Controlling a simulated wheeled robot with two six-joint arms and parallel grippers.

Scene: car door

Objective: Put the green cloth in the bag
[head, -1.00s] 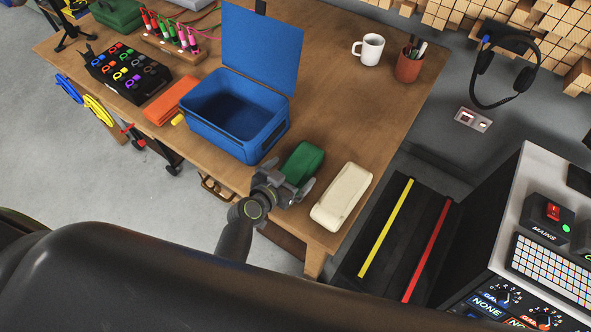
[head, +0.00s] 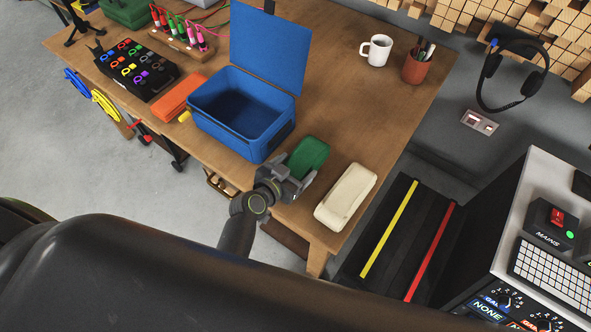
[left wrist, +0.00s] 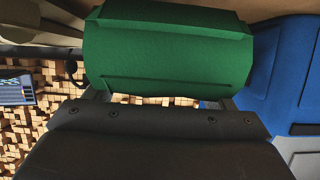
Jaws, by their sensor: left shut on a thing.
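The green cloth (head: 307,156) is a folded bundle at the table's front edge. My left gripper (head: 298,180) is shut on its near end. In the left wrist view the green cloth (left wrist: 168,48) fills the upper middle, in front of the jaws (left wrist: 155,98). I cannot tell whether the cloth still touches the table. The blue bag (head: 242,140) is box-shaped and stands to the left of the cloth with its lid up and its top open. Its blue side also shows at the right of the left wrist view (left wrist: 285,70). My right gripper is not in view.
A folded cream cloth (head: 345,196) lies just right of the green one. An orange folded item (head: 180,97) lies left of the bag, with a black tray of coloured items (head: 135,70) beyond. A white mug (head: 376,50) and a pen pot (head: 418,66) stand farther back.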

